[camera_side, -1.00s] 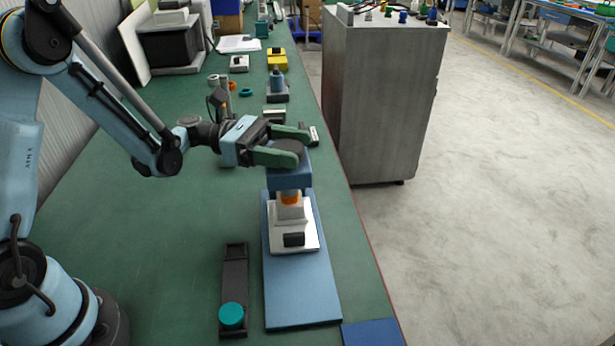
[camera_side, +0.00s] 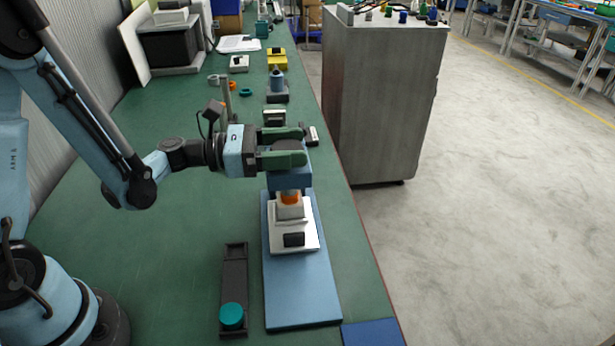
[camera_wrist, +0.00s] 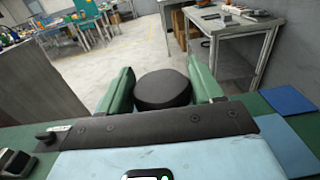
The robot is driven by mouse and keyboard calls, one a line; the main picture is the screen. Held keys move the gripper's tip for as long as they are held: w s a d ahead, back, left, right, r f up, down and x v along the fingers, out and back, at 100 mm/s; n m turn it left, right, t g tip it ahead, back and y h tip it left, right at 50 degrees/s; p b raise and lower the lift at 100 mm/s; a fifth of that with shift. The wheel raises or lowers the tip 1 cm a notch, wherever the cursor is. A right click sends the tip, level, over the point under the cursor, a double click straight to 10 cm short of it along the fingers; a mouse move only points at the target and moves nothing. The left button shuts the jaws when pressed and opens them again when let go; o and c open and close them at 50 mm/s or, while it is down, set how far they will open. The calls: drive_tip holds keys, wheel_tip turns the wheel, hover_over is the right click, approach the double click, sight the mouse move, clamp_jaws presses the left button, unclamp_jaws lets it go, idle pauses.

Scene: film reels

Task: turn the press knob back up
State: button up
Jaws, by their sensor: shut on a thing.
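The press knob (camera_side: 287,146) is a dark round disc on top of the blue press (camera_side: 290,180). My gripper (camera_side: 290,145) is shut on the knob, with one green finger on each side of it. The wrist view shows the same black knob (camera_wrist: 162,89) between the two green fingers. Below the press head, an orange piece (camera_side: 290,197) sits on a white block (camera_side: 293,238) on the blue base plate (camera_side: 300,295). The fingers hide part of the knob's sides.
A black holder (camera_side: 234,275) with a teal round piece (camera_side: 231,316) lies left of the base plate. A grey cabinet (camera_side: 380,100) stands to the right of the bench. Several small devices line the bench behind the press. The green bench top on the left is clear.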

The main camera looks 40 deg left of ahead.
sight(288, 146)
drive_tip(key=o, duration=1)
drive_tip(key=shift+c, duration=0.2)
drive_tip(key=shift+r, duration=0.8)
wheel_tip(288, 146, up, 3)
drive_tip(key=shift+f, duration=0.2)
drive_tip(key=s+d+r, duration=0.6)
drive_tip(key=s+d, duration=0.2)
drive_tip(key=shift+d+r, duration=0.3)
drive_tip(key=shift+r, duration=0.1)
